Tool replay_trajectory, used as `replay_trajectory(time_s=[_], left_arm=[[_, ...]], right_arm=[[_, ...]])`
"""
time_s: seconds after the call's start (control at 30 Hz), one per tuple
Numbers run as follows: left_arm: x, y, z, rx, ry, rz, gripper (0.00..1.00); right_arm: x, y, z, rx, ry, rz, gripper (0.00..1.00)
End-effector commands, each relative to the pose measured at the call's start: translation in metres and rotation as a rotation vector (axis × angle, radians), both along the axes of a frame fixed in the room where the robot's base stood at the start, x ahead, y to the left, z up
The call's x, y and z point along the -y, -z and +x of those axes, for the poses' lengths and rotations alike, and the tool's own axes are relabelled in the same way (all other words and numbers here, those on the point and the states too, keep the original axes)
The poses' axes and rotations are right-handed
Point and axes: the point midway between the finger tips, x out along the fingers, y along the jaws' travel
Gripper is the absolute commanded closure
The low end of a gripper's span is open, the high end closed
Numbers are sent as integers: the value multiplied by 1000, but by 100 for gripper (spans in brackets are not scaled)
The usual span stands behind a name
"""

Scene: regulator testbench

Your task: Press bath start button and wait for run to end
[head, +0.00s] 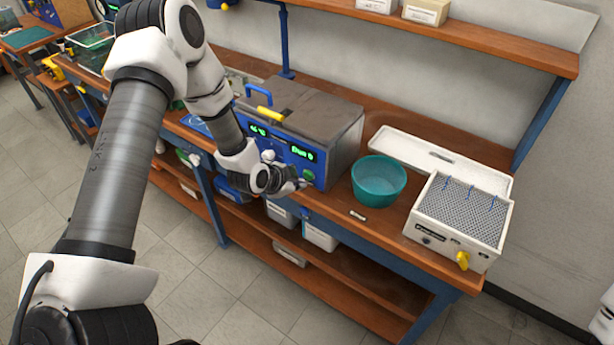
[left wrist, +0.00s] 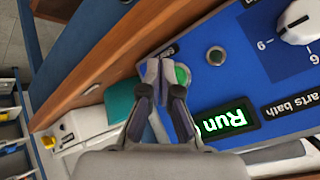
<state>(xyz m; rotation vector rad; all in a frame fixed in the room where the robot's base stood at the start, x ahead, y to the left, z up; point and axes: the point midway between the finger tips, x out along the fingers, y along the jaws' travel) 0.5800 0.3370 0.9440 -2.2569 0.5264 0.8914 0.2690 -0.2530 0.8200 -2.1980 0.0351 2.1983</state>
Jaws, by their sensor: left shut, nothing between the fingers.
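The bath (head: 320,120) is a grey-lidded box with a blue front panel on the bench. Its green start button (head: 309,175) is at the panel's lower right. In the left wrist view the green button (left wrist: 182,76) shows partly behind my fingertips. My left gripper (head: 301,184) is shut and empty, with its closed fingertips (left wrist: 160,70) at the button. I cannot tell whether they touch it. The panel display (left wrist: 226,119) shows "Run" in green, upside down in the wrist view. The same display (head: 303,153) is small in the head view. My right gripper is not in view.
A teal bowl (head: 379,181) stands right of the bath. A white box with a perforated top (head: 462,212) and a yellow tap stands farther right, in front of a white tray (head: 440,158). A dial (left wrist: 298,20) is on the panel. A shelf (head: 480,45) runs above.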

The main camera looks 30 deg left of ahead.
Motion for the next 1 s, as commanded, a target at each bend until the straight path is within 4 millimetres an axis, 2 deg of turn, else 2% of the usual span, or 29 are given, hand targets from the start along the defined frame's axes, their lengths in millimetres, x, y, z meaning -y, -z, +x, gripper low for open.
replay_trajectory(time_s=[1.0], left_arm=[[1,0,9,0,0,0,100]], right_arm=[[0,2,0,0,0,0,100]])
